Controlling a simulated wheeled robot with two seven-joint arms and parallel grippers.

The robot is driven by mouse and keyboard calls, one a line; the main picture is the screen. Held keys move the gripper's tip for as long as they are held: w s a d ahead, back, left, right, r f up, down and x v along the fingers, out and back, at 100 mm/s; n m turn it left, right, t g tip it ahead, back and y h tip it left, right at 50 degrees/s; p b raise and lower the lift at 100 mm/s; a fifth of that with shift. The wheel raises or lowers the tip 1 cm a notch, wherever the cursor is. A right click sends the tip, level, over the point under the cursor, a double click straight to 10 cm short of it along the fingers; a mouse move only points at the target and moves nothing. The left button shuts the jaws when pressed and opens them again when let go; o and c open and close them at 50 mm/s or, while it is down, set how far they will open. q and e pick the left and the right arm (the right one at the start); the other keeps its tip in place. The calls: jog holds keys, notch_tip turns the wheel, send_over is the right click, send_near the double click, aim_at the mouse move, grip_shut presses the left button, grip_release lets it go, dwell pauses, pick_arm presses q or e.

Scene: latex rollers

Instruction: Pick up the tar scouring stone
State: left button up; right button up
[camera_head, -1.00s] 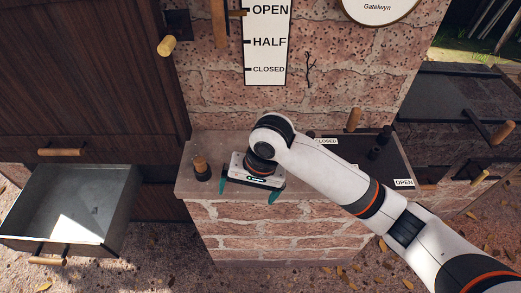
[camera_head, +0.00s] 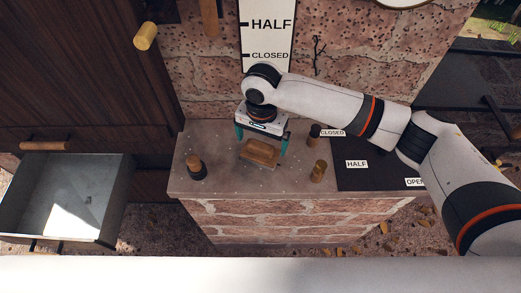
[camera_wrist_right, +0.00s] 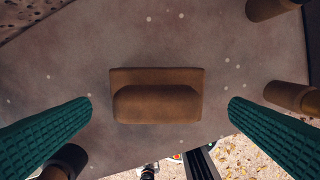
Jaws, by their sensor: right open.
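The tar scouring stone looks like a brown block with a raised, rounded grip on a flat base. It lies on the stone counter in the head view (camera_head: 261,152) and in the middle of the right wrist view (camera_wrist_right: 157,97). My right gripper (camera_head: 262,146) is open, its green fingers spread on either side of the block. The wrist view shows clear gaps between the block and both fingers (camera_wrist_right: 160,125); neither touches it. How high the fingertips are above the counter is hard to tell. My left gripper is not in view.
Cork-topped dark pieces stand left (camera_head: 196,168) and right (camera_head: 318,171) of the block on the counter (camera_head: 222,183). A dark plate with labels (camera_head: 375,177) lies further right. An open metal drawer (camera_head: 65,190) is at the left. A brick wall rises behind.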

aim_at(260, 145)
notch_tip(260, 145, down, 4)
jog(key=shift+a+f+p, duration=0.1)
jog(key=shift+f+p, duration=0.1)
jog(key=shift+p, duration=0.1)
jog(key=shift+f, duration=0.3)
jog(key=shift+c, duration=0.2)
jog(key=c, duration=0.9)
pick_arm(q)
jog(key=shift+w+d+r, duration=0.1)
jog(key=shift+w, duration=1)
pick_arm(e)
notch_tip(260, 145, up, 10)
